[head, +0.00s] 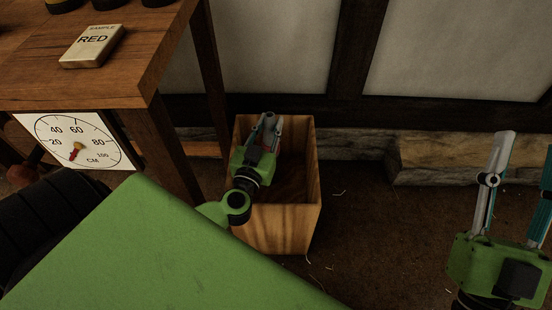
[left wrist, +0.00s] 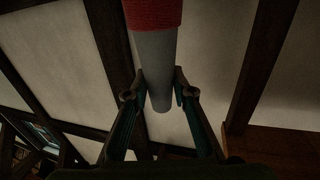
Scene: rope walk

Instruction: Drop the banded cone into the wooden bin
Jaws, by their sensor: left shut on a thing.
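The wooden bin (head: 275,232) stands open-topped on the floor in the middle of the head view. My left gripper (head: 268,122) is at the bin's mouth, toward its left side. It is shut on the banded cone. In the left wrist view the cone (left wrist: 156,65) is grey with a red band and sits between the fingers of the left gripper (left wrist: 160,92); its upper end runs out of the picture. In the head view the cone is almost wholly hidden by the gripper. My right gripper (head: 522,165) is at the far right, open and empty, its fingers apart.
A wooden table (head: 110,85) stands at the left with a block marked "SAMPLE RED" (head: 92,45) on it. A dial gauge (head: 72,140) hangs below its edge. The timbered wall (head: 460,50) with a stone ledge (head: 450,160) lies behind. The floor right of the bin is clear but for straw.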

